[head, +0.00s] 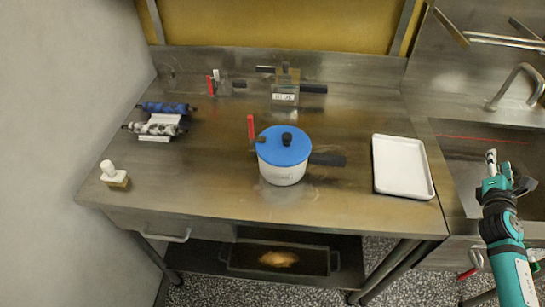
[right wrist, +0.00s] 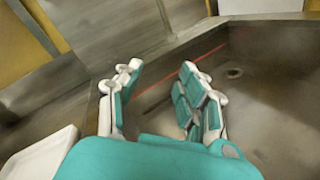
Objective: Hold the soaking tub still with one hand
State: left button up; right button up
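No thing in the frames is plainly a soaking tub. A round white vessel (head: 283,174) with a blue lid (head: 284,146) and dark side handles stands upright mid-table in the head view. My right gripper (head: 507,163) is at the right, over the sink basin, well apart from that vessel. In the right wrist view my right gripper (right wrist: 161,72) has its fingers spread, with nothing between them. The sink basin (right wrist: 270,85) with its drain lies beyond the fingers. My left gripper is not in view.
A white tray (head: 402,167) lies at the table's right side, near the sink and faucet (head: 518,85). Blue and patterned rollers (head: 158,117) and a small brush-like tool (head: 114,175) are at the left. A dark pan (head: 235,258) sits on the shelf below. The table front is clear.

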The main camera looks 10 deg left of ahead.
jog(key=w+a+r+n+t+y, duration=0.1)
jog(key=w+a+r+n+y, duration=0.15)
jog(key=a, duration=0.75)
jog(key=w+a+r+n+t+y, duration=0.1)
jog(key=w+a+n+y, duration=0.2)
jog(key=a, duration=0.8)
jog(key=n+g+y, duration=0.3)
jog(key=n+y, duration=0.8)
jog(key=n, duration=0.2)
send_near(252, 125)
jog(key=x, duration=1.1)
jog(key=shift+s, duration=0.1)
grip_shut()
